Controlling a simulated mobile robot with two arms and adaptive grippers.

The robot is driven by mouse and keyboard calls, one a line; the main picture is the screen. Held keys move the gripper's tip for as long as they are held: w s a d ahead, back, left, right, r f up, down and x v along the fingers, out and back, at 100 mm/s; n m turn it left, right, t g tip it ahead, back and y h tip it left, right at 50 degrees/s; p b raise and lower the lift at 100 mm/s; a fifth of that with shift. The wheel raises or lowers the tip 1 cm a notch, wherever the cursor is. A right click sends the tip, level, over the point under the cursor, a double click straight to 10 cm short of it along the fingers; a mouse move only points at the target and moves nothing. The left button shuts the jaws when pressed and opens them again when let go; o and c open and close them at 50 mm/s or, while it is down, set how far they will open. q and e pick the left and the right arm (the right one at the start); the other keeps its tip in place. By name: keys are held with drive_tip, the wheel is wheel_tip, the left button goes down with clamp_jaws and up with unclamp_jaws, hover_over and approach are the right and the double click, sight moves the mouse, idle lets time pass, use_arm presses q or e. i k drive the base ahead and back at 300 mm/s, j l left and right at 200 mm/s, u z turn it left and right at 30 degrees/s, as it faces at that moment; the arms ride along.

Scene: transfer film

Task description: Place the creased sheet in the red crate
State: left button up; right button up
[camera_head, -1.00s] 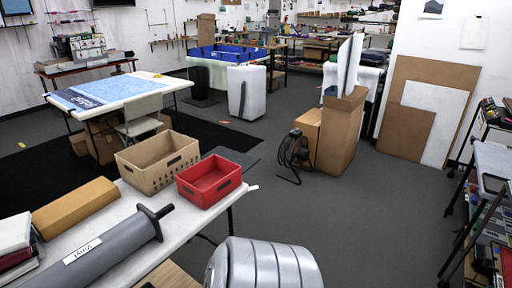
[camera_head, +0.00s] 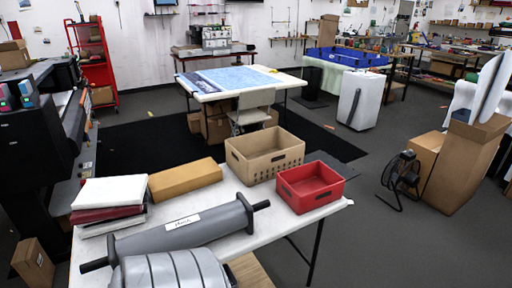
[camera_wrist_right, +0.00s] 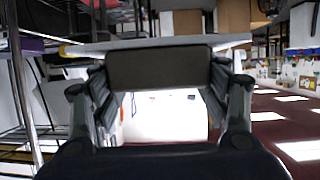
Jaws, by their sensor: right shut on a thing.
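The red crate (camera_head: 310,200) stands open and looks empty on the right end of the white table, beside a tan crate. It is upright. My right gripper (camera_wrist_right: 160,67) shows only in the right wrist view, with its dark fingers closed together. A thin pale flat thing (camera_wrist_right: 150,43), seen nearly edge-on, lies across its fingertips and looks like the sheet. Its creases cannot be made out. The head view shows neither gripper and no loose creased sheet on the near table.
A black fan (camera_head: 401,172) and tall carton (camera_head: 462,165) stand right. Grey floor lies open between.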

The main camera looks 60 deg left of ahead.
sight(313, 190)
drive_tip(key=j+u, duration=0.1)
drive_tip(key=u, duration=1.45)
drive_tip(key=i+u, duration=0.3)
drive_tip(key=i, duration=1.1)
drive_tip(key=i+j, duration=0.2)
